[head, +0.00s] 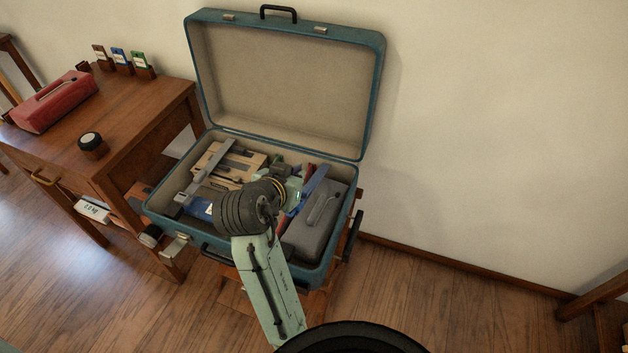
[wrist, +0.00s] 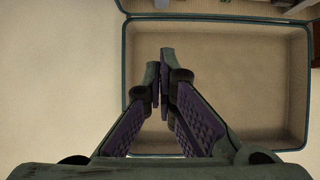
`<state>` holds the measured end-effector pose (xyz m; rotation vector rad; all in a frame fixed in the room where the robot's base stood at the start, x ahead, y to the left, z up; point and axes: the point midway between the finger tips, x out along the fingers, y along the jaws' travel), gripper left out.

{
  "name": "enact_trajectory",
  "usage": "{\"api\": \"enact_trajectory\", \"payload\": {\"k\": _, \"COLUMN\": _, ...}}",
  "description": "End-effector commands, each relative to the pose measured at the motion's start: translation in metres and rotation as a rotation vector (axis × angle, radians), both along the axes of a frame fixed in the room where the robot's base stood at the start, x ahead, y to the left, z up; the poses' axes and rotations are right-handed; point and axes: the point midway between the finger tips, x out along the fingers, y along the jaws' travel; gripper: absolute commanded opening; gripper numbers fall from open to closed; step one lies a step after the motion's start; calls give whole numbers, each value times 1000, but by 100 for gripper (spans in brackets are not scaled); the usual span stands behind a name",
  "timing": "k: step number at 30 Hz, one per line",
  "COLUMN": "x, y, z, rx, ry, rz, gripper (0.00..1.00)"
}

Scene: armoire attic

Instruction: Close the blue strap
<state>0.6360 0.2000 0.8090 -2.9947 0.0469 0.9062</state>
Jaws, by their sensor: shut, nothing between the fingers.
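The blue strap (head: 315,182) is a narrow blue strip in the right half of the open suitcase (head: 337,274). It slants up beside a grey case, and its lower part is partly hidden by my arm. My gripper (wrist: 160,58) is shut and empty in the wrist view, its fingertips together before the beige lining of the suitcase lid (wrist: 215,95). In the head view my wrist is over the middle of the suitcase, left of the blue strap. The fingers are mostly hidden there, so I cannot tell whether they touch the strap.
A grey strap (head: 190,185) slants across the packed things at the left. A grey case (head: 310,228) lies at the right. The lid (head: 290,85) stands open against the wall. A wooden desk (head: 130,130) with a red case (head: 55,100) stands left.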

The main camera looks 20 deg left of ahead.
Motion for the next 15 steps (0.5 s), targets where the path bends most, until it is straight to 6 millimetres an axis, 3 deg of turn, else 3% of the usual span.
{"api": "enact_trajectory", "payload": {"k": 10, "x": 62, "y": -4, "z": -40, "rx": -5, "ry": 4, "rz": -4, "gripper": 0}}
{"api": "enact_trajectory", "payload": {"k": 15, "x": 54, "y": -3, "z": -64, "rx": -6, "ry": 3, "rz": 0, "gripper": 0}}
